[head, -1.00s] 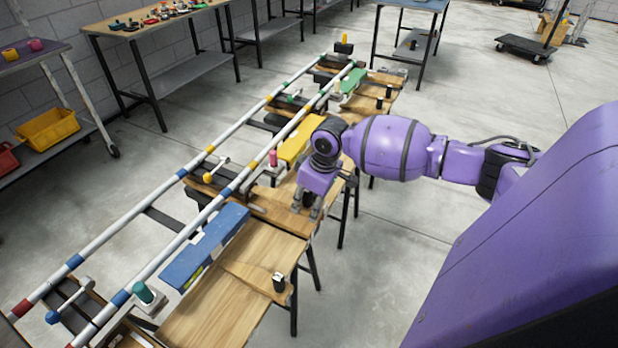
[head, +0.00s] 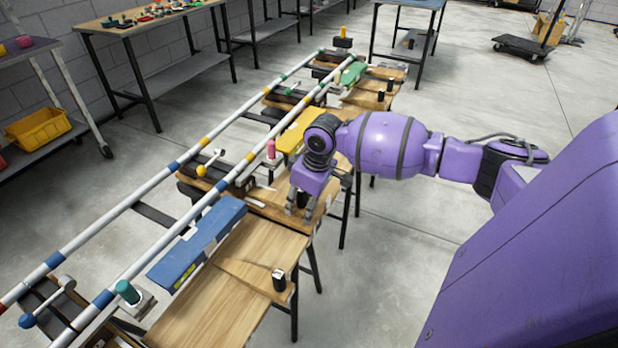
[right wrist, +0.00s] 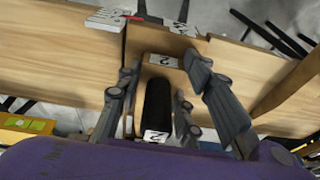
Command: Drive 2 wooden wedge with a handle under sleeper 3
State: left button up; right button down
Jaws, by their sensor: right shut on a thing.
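My right gripper (head: 305,204) is low over the wooden bench beside the track. In the right wrist view its fingers (right wrist: 172,95) stand on both sides of the black handle (right wrist: 158,104) of wooden wedge 2, and it is shut on it. A label with a 2 shows on the handle's near end, and another 2 label (right wrist: 164,60) lies just beyond it. Dark sleepers (head: 160,217) lie across under the white rails (head: 128,204). I cannot read which is sleeper 3. The wedge's tip and its contact with a sleeper cannot be made out. My left gripper is not in view.
More black-handled wedges stand on the benches, one near (head: 279,280) and one far (head: 382,97). Blue (head: 197,240), yellow (head: 299,132) and green (head: 352,74) blocks lie along the near rail. A pink post (head: 270,149) stands close to my gripper.

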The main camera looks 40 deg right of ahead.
aim_at(268, 196)
jog(key=shift+w+a+f+b, duration=0.1)
jog(key=shift+w+a+b, duration=0.15)
jog(key=shift+w+b, duration=0.35)
jog(key=shift+w+a+f+b, duration=0.1)
jog(key=shift+w+a+b, duration=0.15)
jog(key=shift+w+b, duration=0.3)
jog(key=shift+w+a+r, duration=0.1)
jog(key=shift+w+a, duration=0.05)
jog(key=shift+w, duration=0.1)
jog(key=shift+w+a, duration=0.4)
jog(key=shift+w, duration=0.45)
jog(key=shift+w+a+b, duration=0.15)
jog(key=shift+w+a, duration=0.15)
jog(key=shift+w, duration=0.35)
jog(key=shift+w+a+b, duration=0.1)
jog(key=shift+w+a, duration=0.15)
jog(key=shift+w, duration=0.35)
jog(key=shift+w+a+b, duration=0.15)
jog(key=shift+w+a, duration=0.15)
jog(key=shift+w, duration=0.35)
jog(key=shift+w+a, duration=0.25)
jog(key=shift+w, duration=0.3)
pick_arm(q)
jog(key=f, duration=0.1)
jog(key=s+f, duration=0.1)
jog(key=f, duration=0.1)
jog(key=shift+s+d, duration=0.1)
pick_arm(e)
jog(key=shift+w, duration=0.1)
jog(key=shift+a, duration=0.1)
